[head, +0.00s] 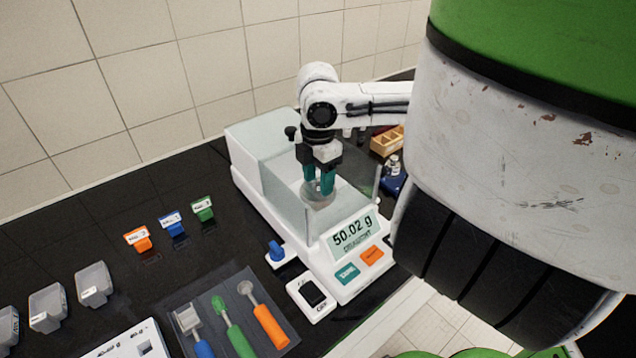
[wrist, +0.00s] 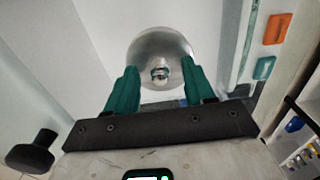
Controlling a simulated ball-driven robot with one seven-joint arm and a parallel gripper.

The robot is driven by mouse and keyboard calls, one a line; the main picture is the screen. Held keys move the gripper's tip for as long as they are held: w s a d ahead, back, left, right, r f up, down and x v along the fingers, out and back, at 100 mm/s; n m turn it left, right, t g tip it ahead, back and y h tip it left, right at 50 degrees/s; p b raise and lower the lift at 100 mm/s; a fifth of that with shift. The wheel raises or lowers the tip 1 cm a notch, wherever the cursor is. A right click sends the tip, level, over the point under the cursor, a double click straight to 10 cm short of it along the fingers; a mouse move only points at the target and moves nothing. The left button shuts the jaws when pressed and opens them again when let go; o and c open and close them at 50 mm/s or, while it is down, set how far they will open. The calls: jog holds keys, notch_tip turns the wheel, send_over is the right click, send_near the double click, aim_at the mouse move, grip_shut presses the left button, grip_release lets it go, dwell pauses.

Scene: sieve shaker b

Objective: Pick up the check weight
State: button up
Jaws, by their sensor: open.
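The balance (head: 268,200) has glass walls, and its display (head: 352,234) reads 50.02 g. Its round metal pan (wrist: 145,45) shows in the wrist view. A small shiny metal check weight (wrist: 160,72) stands on the pan, between my fingertips in the picture. My gripper (head: 320,186) points down over the pan inside the glass walls, with teal fingers apart. In the wrist view my gripper (wrist: 159,74) has one finger on each side of the weight, with gaps visible. In the head view the fingers mostly hide the weight.
Glass panels stand close around my gripper; a dark knob (wrist: 32,152) is at lower left in the wrist view.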

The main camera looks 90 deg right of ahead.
jog(key=shift+f, duration=0.2)
grip_shut()
dwell(0.4)
jog(key=shift+r, duration=0.1)
